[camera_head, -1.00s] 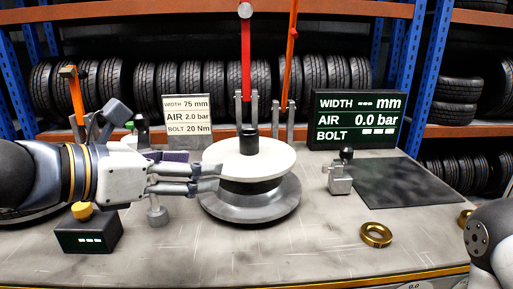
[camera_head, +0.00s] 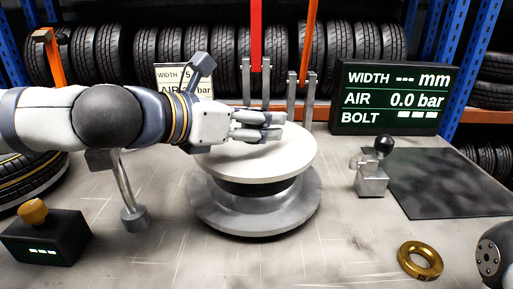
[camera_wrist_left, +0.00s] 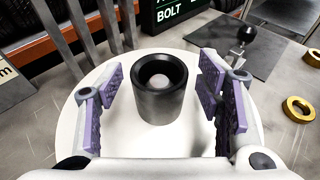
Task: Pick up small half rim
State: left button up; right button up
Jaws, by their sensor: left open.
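A white round disc (camera_head: 275,165) lies on top of a wider grey round base (camera_head: 255,215) with a dark band between them. In the left wrist view the white disc (camera_wrist_left: 85,135) has an upright dark metal cylinder (camera_wrist_left: 160,95) at its middle, open at the top. I cannot tell for sure which of these parts is the small half rim. My left gripper (camera_head: 272,126) is above the disc in the head view and hides the cylinder there. In the left wrist view its purple-padded fingers (camera_wrist_left: 165,90) stand open on both sides of the cylinder, with gaps.
A brass ring (camera_head: 420,260) lies at the front right. A small metal device with a black knob (camera_head: 372,180) stands beside a dark mat (camera_head: 455,185). The display (camera_head: 395,97) stands behind. A black box with a yellow knob (camera_head: 45,237) is at the left. Upright metal bars (camera_head: 305,100) stand behind the disc.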

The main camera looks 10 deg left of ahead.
pick_arm(q)
jog(key=shift+w+r, duration=0.1)
jog(key=shift+r, duration=0.05)
grip_shut()
jog(key=shift+r, duration=0.1)
notch_tip(320, 180, up, 10)
jog(key=p, duration=0.3)
pick_arm(e)
jog(key=shift+t, duration=0.8)
jog(key=w+r, duration=0.3)
jog(key=w, duration=0.1)
jog(key=shift+r, duration=0.4)
